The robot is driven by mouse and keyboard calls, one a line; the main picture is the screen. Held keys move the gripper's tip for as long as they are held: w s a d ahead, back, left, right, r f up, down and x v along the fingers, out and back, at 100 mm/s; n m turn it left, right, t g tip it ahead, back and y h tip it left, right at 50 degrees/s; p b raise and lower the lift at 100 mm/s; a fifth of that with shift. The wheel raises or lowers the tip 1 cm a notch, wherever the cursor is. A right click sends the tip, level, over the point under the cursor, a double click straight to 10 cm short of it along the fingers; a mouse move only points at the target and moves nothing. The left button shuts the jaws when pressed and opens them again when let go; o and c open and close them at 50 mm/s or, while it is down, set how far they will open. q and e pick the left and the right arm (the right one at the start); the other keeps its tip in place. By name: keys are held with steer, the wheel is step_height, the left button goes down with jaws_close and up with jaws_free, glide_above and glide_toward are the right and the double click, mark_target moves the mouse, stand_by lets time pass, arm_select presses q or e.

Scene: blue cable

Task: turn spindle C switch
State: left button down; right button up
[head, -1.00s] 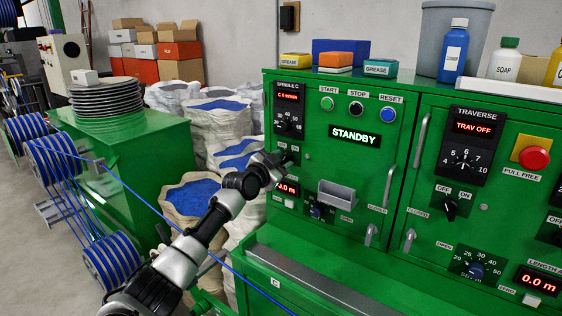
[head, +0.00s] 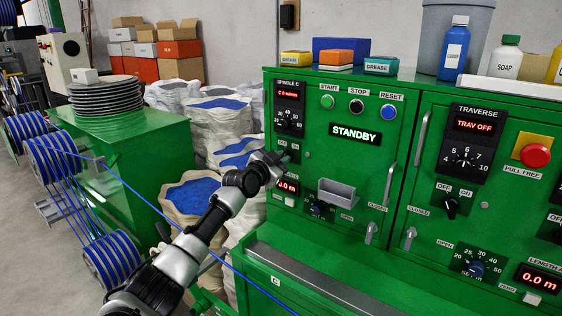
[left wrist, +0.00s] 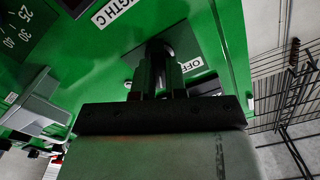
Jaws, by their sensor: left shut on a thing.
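The spindle C panel is at the left end of the green cabinet (head: 350,190). Its red display (head: 286,93) and dial (head: 289,118) sit above my left gripper (head: 277,160). The gripper is at the spindle C switch, just below the dial, and largely hides it in the head view. In the left wrist view, the fingers of my left gripper (left wrist: 160,80) are shut on the switch knob, in front of its dark plate (left wrist: 182,62). An OFF label (left wrist: 192,66) shows beside it, upside down. The knob's exact angle is hidden. My right gripper is not in view.
The lit STANDBY sign (head: 355,134) and a small grey tray (head: 337,192) are right of my gripper. A red length display (head: 288,187) is just below it. A blue cable (head: 190,225) runs behind my left arm, near sacks of blue pellets (head: 192,197).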

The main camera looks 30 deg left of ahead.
arm_select(q)
steer(key=shift+a+n+b, duration=0.15)
steer(key=shift+n+b, duration=0.35)
steer(key=shift+n, duration=5.1)
steer(key=c, duration=1.2)
jaws_free()
steer(key=shift+o, duration=0.2)
steer(key=shift+s, duration=0.1)
